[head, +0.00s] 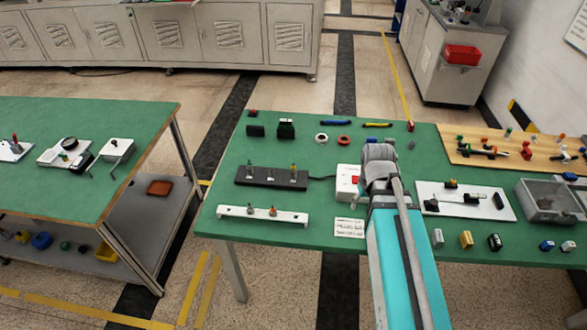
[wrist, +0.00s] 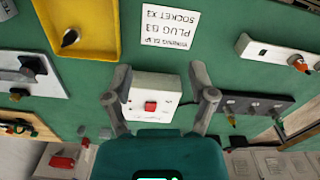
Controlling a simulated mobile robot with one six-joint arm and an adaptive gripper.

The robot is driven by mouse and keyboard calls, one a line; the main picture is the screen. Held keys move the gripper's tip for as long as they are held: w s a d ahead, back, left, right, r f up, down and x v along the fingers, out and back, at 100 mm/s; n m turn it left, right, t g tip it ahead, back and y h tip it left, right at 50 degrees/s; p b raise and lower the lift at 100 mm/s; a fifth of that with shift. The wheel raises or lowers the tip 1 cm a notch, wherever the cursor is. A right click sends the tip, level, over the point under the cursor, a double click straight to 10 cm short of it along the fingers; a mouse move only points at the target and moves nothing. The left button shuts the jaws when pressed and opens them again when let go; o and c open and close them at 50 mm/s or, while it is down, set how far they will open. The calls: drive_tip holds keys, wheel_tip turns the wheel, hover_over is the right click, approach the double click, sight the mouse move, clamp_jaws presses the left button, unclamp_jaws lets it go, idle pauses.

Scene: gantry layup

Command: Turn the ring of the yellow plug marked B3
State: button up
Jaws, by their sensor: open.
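My gripper (wrist: 161,72) is open and empty in the wrist view, its fingers either side of a white box with a red switch (wrist: 150,106). A white card (wrist: 170,38) reads PLUG B3, SOCKET X3, upside down in the wrist view. A black strip (head: 258,178) holds small upright connectors; its right one (head: 293,171) looks yellowish. It also shows in the wrist view (wrist: 262,103). No B3 mark on a plug is readable, so I cannot tell which plug is B3.
A white rail (head: 240,212) with small connectors lies in front of the strip. A yellow tray (wrist: 109,30) holds a dark piece. A white board (head: 482,208), a grey bin (head: 548,214) and several small blocks stand right of my arm.

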drive_tip(key=w+a+r+n+p, duration=0.2)
drive_tip(key=w+a+n, duration=0.85)
drive_tip(key=w, duration=0.45)
drive_tip(key=r+n+p, duration=0.1)
drive_tip(key=n, duration=0.6)
hover_over(293, 170)
drive_tip(key=shift+w+r, duration=0.2)
drive_tip(key=shift+w, duration=0.2)
drive_tip(key=shift+f, duration=0.25)
wheel_tip(293, 170, down, 13)
drive_tip(key=b, duration=1.3)
drive_tip(key=shift+f, duration=0.15)
